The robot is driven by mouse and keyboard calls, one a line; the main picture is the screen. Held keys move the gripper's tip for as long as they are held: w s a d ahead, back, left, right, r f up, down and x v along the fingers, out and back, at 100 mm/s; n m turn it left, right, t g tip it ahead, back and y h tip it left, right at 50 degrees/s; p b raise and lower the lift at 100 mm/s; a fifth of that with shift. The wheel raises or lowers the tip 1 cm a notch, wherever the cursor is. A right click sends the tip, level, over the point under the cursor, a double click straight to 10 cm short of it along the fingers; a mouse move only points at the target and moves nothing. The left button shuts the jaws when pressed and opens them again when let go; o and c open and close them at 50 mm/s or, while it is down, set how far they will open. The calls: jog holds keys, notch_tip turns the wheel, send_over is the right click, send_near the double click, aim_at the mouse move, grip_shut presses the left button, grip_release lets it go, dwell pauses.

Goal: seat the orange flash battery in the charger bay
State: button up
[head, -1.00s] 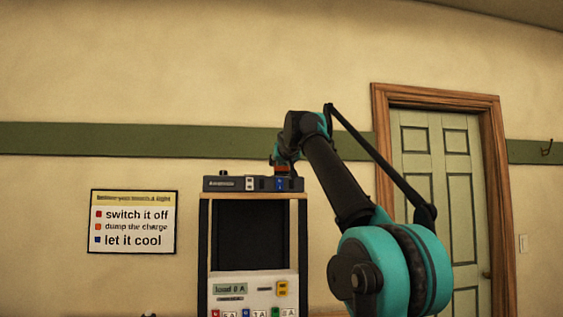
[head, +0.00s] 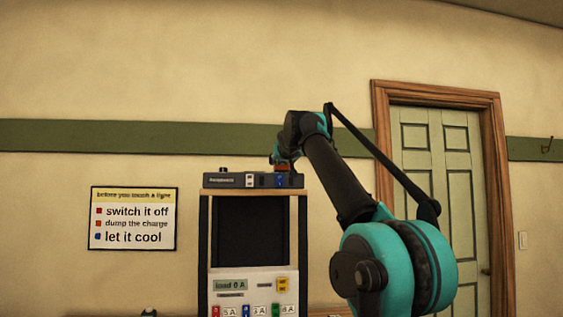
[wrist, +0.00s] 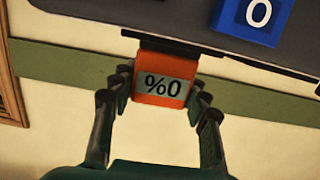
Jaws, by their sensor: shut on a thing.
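My gripper (wrist: 154,100) is shut on the orange flash battery (wrist: 160,101), with fingers on both its sides; its label reads "%0" in the wrist view. The battery's far end meets a black edge of the dark grey charger (wrist: 150,20); how deep it sits in a bay is hidden. In the head view my gripper (head: 283,163) is at the right part of the charger (head: 220,181), and only a small reddish-orange bit of the battery (head: 281,168) shows.
The charger lies on top of a rack (head: 250,192) with a load panel below. A blue block marked 0 (wrist: 252,14) is on the charger close to the held battery. A dark knob (head: 223,170) stands on the charger's left top. A wall sign (head: 133,218) and door (head: 440,190) are behind.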

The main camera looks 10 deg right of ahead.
jog(key=shift+f, duration=0.15)
jog(key=o, duration=1.5)
jog(key=s, duration=0.4)
jog(key=s+r, duration=0.1)
jog(key=s, duration=0.7)
jog(key=shift+r, duration=0.4)
